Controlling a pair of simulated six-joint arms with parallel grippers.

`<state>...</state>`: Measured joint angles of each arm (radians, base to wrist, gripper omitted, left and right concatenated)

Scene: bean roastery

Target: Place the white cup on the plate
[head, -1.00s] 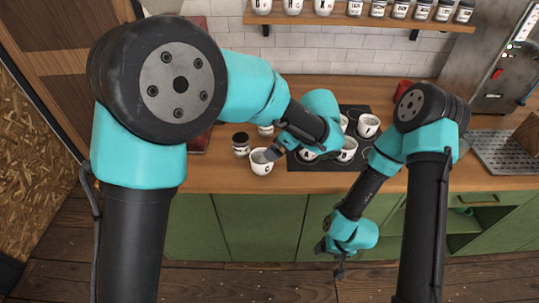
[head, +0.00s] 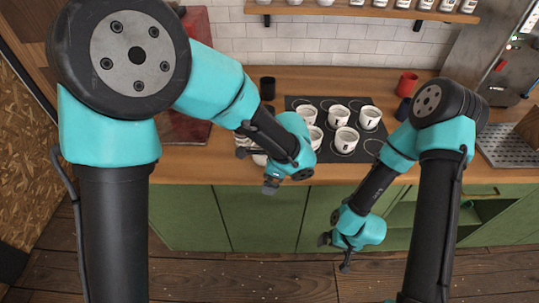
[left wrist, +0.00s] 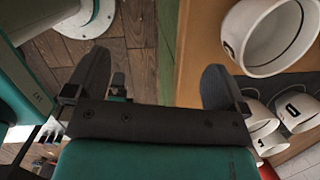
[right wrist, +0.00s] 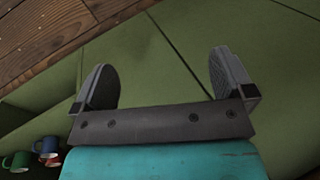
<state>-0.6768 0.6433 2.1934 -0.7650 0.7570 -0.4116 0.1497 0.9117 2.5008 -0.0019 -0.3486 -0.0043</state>
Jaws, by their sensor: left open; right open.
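A white cup (head: 259,159) stands near the counter's front edge, mostly hidden behind my left arm. My left gripper (head: 271,185) is open and empty, in front of and beyond that edge. In the left wrist view, a large white cup (left wrist: 270,35) lies outside the right finger of my left gripper (left wrist: 155,72), apart from it. A dark plate (head: 365,158) with ring marks lies right of it on the counter. Several white lettered cups (head: 346,140) stand on it; its front right ring looks empty. My right gripper (head: 336,254) is open and empty, low before the green cabinets; its jaws (right wrist: 165,85) show too.
A dark mug (head: 267,88) stands behind the plate's left side. A red mug (head: 407,84) and a dark blue mug (head: 403,109) stand to the right. A shelf (head: 360,12) of jars hangs above. A metal drip tray (head: 505,147) is at far right.

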